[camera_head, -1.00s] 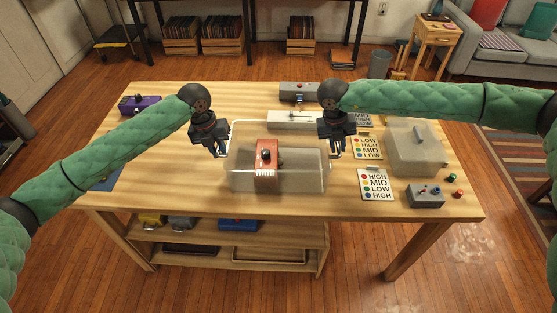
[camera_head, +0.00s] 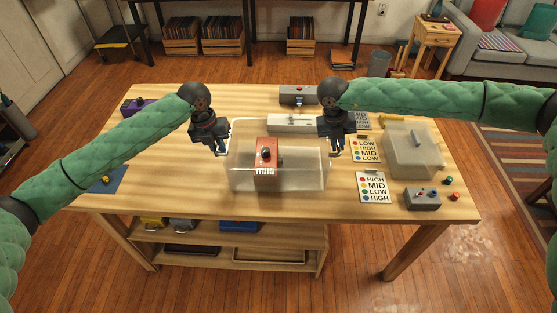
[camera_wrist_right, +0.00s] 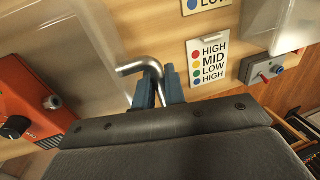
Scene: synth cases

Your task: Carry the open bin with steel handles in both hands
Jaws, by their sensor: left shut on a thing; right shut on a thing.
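The clear open bin (camera_head: 306,180) is in the middle of the head view, with a red box (camera_head: 266,168) with a black knob inside it. My left gripper (camera_head: 226,149) is shut on the bin's left steel handle. My right gripper (camera_head: 336,150) is shut on the right steel handle (camera_wrist_right: 139,67), whose bent end shows between the blue-grey fingers in the right wrist view. The bin looks level. I cannot tell how far its bottom is from the wooden table (camera_head: 165,185).
Right of the bin lie printed cards (camera_head: 373,188), a clear cover (camera_head: 412,158) and a grey switch box (camera_head: 422,199). Behind it are a white device (camera_head: 290,123) and a grey box (camera_head: 298,95). A purple box (camera_head: 139,105) stands back left. The table's left part is mostly clear.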

